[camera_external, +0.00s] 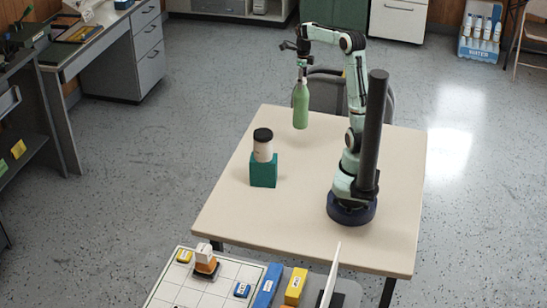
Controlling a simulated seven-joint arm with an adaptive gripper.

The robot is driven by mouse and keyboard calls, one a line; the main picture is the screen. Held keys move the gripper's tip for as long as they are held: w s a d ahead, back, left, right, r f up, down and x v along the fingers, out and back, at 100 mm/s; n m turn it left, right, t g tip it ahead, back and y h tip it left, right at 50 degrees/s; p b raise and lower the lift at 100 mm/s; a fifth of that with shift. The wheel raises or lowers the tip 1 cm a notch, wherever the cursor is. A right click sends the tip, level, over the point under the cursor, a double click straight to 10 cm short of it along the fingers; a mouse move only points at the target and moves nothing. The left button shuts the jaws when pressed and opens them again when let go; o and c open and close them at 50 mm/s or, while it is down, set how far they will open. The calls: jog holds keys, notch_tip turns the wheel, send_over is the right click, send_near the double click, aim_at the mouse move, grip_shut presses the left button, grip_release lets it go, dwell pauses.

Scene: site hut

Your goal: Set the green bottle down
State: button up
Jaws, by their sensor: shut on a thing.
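The green bottle (300,108) hangs upright from my gripper (302,70), which is shut on its neck. The bottle shows over the far left part of the table (310,200). Its base looks to be near or above the tabletop, and I cannot tell the exact gap from this view. The fingertips are small and partly hidden at the bottle's top.
A white jar with a black lid (263,148) stands on a teal block (263,172) on the table's left side. A dark upright column (375,130) stands beside my arm's base. A chair (330,92) is behind the table. The table's middle is clear.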

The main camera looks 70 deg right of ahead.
jog(key=w+d+f, duration=0.5)
jog(key=f, duration=0.5)
jog(key=shift+d, duration=0.35)
jog(key=shift+f, duration=0.2)
jog(key=o, duration=1.1)
jog(key=shift+c, duration=0.2)
